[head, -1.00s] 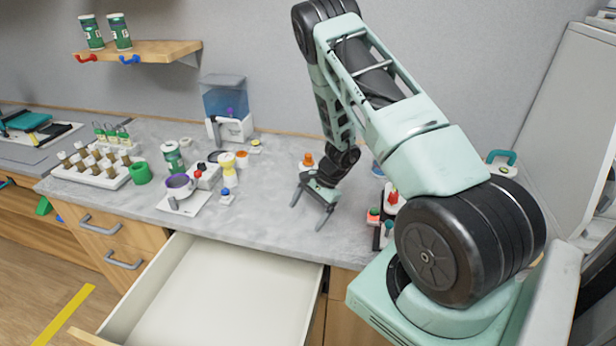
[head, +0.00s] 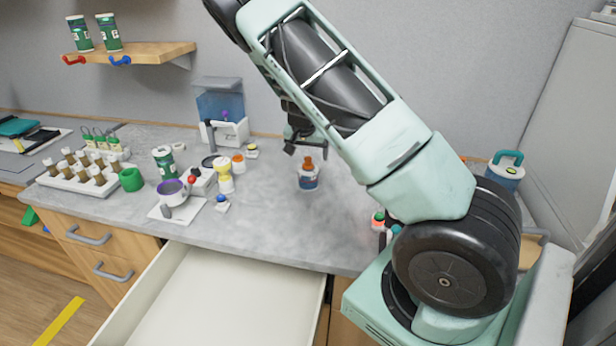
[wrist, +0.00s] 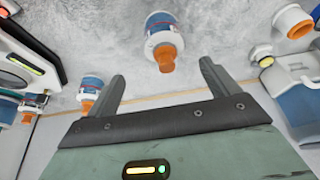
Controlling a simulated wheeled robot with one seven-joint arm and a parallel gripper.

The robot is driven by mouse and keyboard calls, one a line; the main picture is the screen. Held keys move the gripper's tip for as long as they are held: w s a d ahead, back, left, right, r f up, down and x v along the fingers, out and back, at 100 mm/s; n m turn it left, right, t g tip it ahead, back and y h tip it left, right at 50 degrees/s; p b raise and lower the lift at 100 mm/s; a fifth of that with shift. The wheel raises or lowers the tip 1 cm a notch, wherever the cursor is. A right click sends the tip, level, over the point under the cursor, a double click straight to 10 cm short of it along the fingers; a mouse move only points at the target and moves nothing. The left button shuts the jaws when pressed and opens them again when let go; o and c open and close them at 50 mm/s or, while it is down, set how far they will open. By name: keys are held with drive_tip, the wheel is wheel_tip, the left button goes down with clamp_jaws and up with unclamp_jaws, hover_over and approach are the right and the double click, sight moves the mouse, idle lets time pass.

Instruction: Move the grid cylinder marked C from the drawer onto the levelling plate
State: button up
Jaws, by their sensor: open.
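The open drawer (head: 205,310) juts from the counter front in the head view. Its visible pale interior is empty; its near end is cut off. I cannot make out a grid cylinder marked C in either view. No levelling plate can be identified with certainty. My gripper (wrist: 162,72) is open and empty in the wrist view. An orange-capped bottle (wrist: 161,30) with a blue label lies ahead between its fingers, apart from them. In the head view the gripper (head: 291,148) is small, partly hidden behind my arm, above the rear of the counter.
The counter (head: 270,228) is clear between the orange-capped bottle (head: 308,180) and the drawer. A blue-tank dispenser (head: 222,105) stands behind.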

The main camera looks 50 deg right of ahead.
sight(307, 167)
drive_tip(key=p+x, duration=0.1)
drive_tip(key=x, duration=0.4)
drive_tip(key=shift+w+d+f, duration=0.1)
drive_tip(key=shift+f, duration=0.3)
drive_tip(key=shift+w+a+p+x, duration=0.15)
drive_tip(key=shift+p+x, duration=0.6)
drive_tip(key=shift+x, duration=0.55)
drive_tip(key=shift+w+a+p+x, duration=0.1)
drive_tip(key=shift+p+x, duration=0.6)
drive_tip(key=shift+x, duration=0.65)
drive_tip(key=c, duration=1.3)
